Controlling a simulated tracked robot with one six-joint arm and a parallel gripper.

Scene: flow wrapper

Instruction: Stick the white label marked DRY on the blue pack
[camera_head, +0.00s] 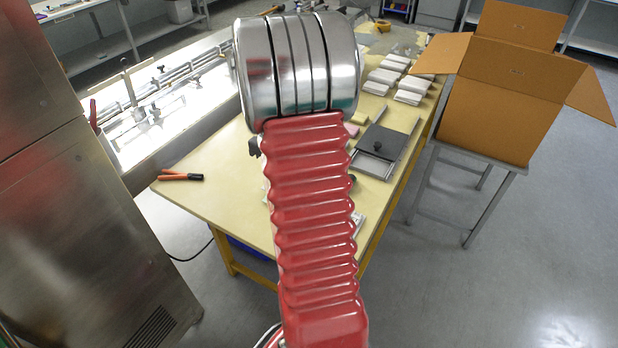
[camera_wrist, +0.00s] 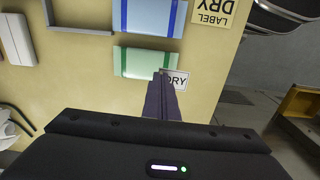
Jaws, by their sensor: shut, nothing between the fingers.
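In the wrist view the white label marked DRY (camera_wrist: 178,79) lies close to the table's right edge, partly hidden by my fingers. My gripper (camera_wrist: 162,78) is shut and empty, its fingertips over the label's left side; I cannot tell whether they touch it. The blue pack (camera_wrist: 148,17), pale with blue bands, is at the top of the wrist view, beyond my fingertips. A similar green pack (camera_wrist: 143,62) lies between, just left of the fingertips. In the head view my own arm hides my gripper.
A yellow card reading LABEL DRY (camera_wrist: 213,12) lies right of the blue pack. A grey frame (camera_wrist: 82,31) and a white block (camera_wrist: 17,40) are at left. The head view shows an orange-handled tool (camera_head: 180,176), a dark plate (camera_head: 381,144) and an open carton (camera_head: 490,115).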

